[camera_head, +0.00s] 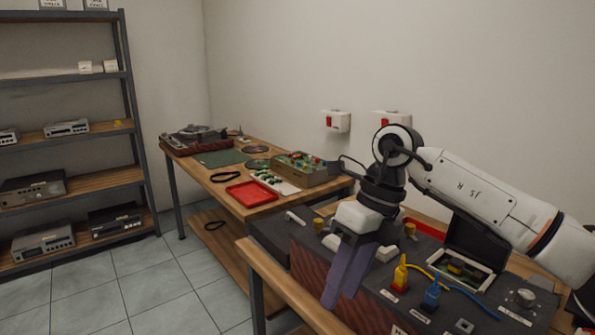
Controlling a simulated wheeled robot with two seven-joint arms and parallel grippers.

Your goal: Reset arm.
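My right arm comes in from the right edge, white with black joints, and bends down at the wrist. My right gripper (340,301) hangs over the near workbench with its two long purple-grey fingers pointing down. The fingers overlap from this side, so I cannot tell whether there is a gap between them. I see nothing held in it. My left arm and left gripper are not in view.
Below the gripper, the near bench holds a dark panel (448,318), a yellow plug (400,275), a blue plug (432,294) and an open case (457,268). A far table holds a red tray (251,194). Shelves (75,183) stand left; the tiled floor (150,285) is clear.

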